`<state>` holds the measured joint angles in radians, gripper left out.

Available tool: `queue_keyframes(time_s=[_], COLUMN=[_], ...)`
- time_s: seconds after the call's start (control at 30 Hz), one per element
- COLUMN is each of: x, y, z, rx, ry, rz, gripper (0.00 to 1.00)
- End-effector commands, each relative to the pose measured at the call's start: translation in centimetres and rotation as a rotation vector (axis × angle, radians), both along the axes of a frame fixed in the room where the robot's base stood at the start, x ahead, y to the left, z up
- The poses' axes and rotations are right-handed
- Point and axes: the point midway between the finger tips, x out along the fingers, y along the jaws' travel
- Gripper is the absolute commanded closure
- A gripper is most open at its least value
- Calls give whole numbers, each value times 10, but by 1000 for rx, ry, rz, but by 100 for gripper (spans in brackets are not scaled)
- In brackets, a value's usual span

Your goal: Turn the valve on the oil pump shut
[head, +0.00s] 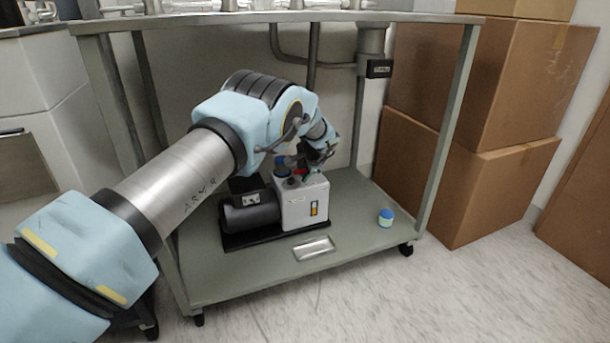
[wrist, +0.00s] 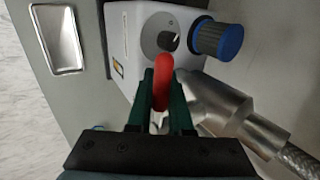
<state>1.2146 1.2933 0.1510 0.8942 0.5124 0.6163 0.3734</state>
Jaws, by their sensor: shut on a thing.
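The oil pump (head: 304,203) is a pale grey box with a black motor (head: 250,212), standing on the lower shelf of the cart. In the wrist view the pump's grey body (wrist: 130,35) fills the upper middle. A red valve handle (wrist: 162,80) lies between the green fingers of my gripper (wrist: 161,105), which is shut on it. The handle sits by a metal pipe fitting (wrist: 215,105). In the head view my gripper (head: 312,168) is above the pump's right end, and my arm partly hides the handle.
A blue-capped filter (wrist: 217,40) and a black knob (wrist: 166,40) are close to my fingers. A metal tray (head: 314,248) and a small blue-green object (head: 385,218) lie on the shelf (head: 355,240). Cardboard boxes (head: 480,190) stand right of the cart. The tabletop (head: 270,17) is above.

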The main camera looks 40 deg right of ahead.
Motion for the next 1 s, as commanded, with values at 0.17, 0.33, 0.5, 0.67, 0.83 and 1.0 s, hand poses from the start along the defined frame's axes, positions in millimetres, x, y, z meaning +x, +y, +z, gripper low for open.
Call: queue_keyframes(time_s=[0.17,0.33,0.5,0.67,0.83,1.0], x=[0,0,0,0,-1,-11], y=[0,0,0,0,0,2], z=[0,0,0,0,2,20], rx=[0,0,0,0,-1,-1], ry=[-1,-1,-1,0,0,-1], rz=[-1,-1,0,0,-1,-3], gripper=[100,77,58,52,52,52])
